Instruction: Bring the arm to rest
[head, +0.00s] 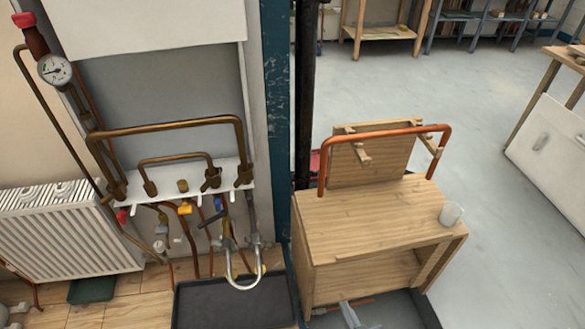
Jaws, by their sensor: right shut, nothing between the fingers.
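My left gripper is out of view. A bent copper pipe (385,133) stands in a wooden rack (372,160) at the back of the bench, apart from my gripper.
A translucent cup (451,214) stands near the bench's right edge. On the left are a pipe manifold with valves (183,187), a pressure gauge (55,70), a white radiator (65,232) and a dark tray (232,304). Open grey floor (490,130) lies behind and right of the bench.

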